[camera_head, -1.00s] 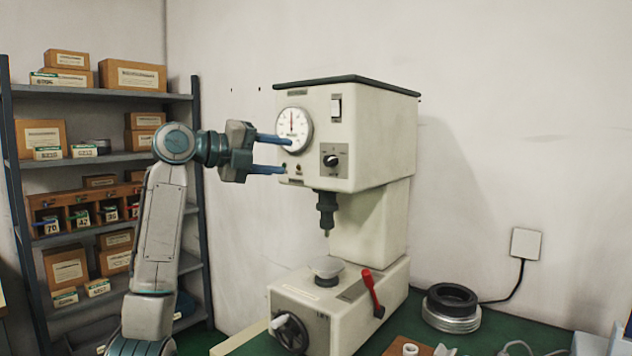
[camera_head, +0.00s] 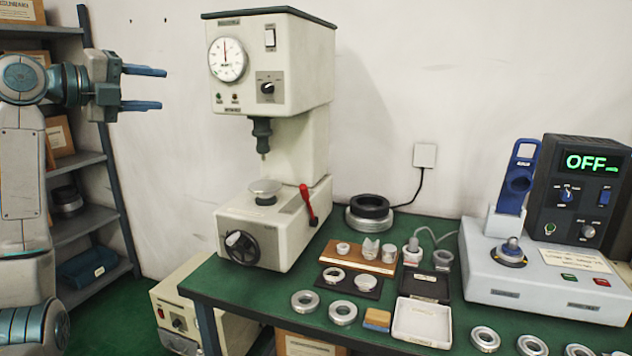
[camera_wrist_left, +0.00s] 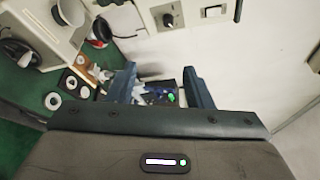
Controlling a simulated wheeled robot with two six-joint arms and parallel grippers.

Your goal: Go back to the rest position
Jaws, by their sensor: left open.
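My left gripper (camera_head: 143,87) is at the upper left in the head view, its two blue fingers apart and pointing right. Nothing is between the fingers. It is clear of the bench press (camera_head: 272,140), with a gap of wall between the fingertips and the press head. In the left wrist view, the open fingers of the left gripper (camera_wrist_left: 165,88) frame part of the bench in the distance. My right gripper is in neither view.
A shelf (camera_head: 78,160) stands behind my left arm. Open floor lies below it.

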